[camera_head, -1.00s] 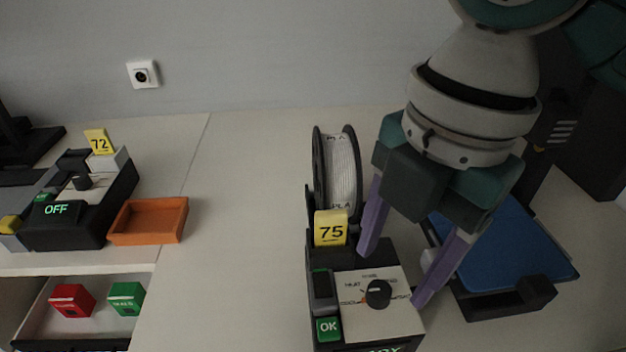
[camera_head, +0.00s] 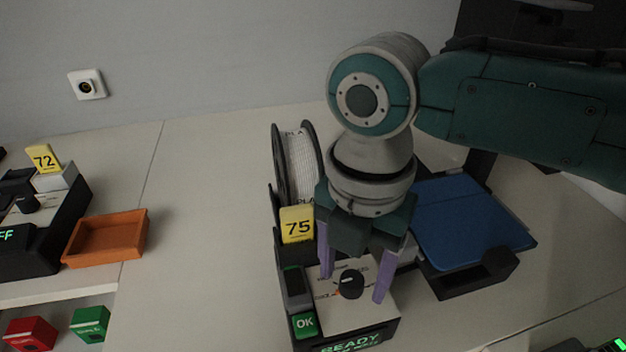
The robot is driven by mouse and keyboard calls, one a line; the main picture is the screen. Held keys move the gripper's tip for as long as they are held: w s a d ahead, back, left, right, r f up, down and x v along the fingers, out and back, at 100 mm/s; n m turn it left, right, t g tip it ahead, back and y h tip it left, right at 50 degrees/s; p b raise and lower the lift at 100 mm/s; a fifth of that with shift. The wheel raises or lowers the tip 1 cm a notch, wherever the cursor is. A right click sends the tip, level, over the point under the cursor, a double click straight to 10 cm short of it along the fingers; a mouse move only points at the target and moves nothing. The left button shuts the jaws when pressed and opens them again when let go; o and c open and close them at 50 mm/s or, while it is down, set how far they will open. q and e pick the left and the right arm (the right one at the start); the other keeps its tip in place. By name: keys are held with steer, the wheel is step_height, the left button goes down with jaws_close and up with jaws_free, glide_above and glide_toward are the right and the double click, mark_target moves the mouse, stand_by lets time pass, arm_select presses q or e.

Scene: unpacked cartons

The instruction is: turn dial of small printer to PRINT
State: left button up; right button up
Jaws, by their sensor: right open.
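The small printer (camera_head: 381,319) stands at the front centre, with a yellow tag marked 75 (camera_head: 297,224), a green OK button (camera_head: 304,324) and a green READY display (camera_head: 350,342). Its black dial (camera_head: 350,284) sits on a light panel with small print around it that I cannot read fully. My right gripper (camera_head: 354,288) points down over the panel. Its purple fingers are open, one on each side of the dial, apart from it in the picture. Whether they are down at dial height is hard to tell. My left gripper is not in view.
A white filament spool (camera_head: 298,165) stands behind the printer. A blue plate (camera_head: 470,220) lies to its right. An orange tray (camera_head: 106,238) and another device tagged 72 (camera_head: 44,158) are at left, above red (camera_head: 30,334) and green (camera_head: 90,324) blocks. Bare table lies between.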

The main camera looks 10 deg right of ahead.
jaws_close()
stand_by(0.5)
